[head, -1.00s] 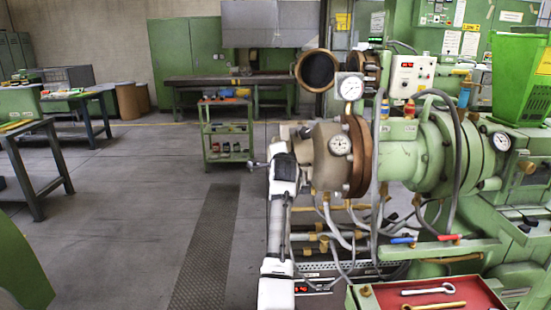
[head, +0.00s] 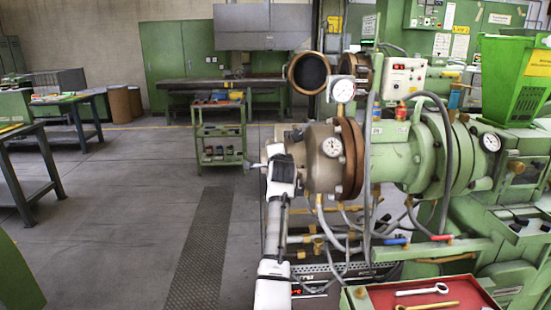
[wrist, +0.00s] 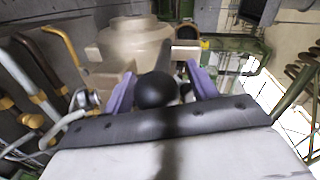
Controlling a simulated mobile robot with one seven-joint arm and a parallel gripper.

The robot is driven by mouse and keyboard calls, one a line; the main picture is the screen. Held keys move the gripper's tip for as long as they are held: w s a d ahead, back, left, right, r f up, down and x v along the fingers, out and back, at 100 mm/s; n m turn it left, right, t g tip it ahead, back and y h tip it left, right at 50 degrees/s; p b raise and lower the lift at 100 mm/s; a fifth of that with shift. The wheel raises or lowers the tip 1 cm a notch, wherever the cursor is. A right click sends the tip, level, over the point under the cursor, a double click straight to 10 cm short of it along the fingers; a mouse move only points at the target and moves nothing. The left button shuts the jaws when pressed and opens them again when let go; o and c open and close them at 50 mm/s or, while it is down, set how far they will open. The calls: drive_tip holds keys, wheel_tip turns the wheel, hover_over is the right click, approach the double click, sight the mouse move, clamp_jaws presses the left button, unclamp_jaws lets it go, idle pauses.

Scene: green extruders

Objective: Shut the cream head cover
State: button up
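The cream head cover (head: 322,172) is a round beige block with a dial gauge on it. In the head view it sits close against the brown flange ring (head: 350,160) at the end of the green barrel; I cannot tell whether it is fully seated. My gripper (head: 273,150) is at the cover's left side. In the wrist view the cover (wrist: 135,45) lies ahead, and a black ball knob (wrist: 156,90) shows between the purple fingers of my gripper (wrist: 161,88). The fingers are apart, with a gap visible at the knob's right.
A red tray (head: 375,298) with wrenches is at the lower right. Hoses and pipes (head: 320,215) hang below the cover. A second round brown head (head: 308,73) stands behind. A green trolley (head: 221,130) is farther back.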

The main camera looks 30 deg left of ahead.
drive_tip(key=shift+s+f, duration=0.1)
drive_tip(key=shift+s+d+b, duration=0.3)
drive_tip(key=shift+s+b, duration=0.1)
drive_tip(key=shift+s, duration=0.15)
drive_tip(key=b+v, duration=0.4)
drive_tip(key=v, duration=0.8)
drive_tip(key=shift+d, duration=0.15)
drive_tip(key=shift+s, duration=0.15)
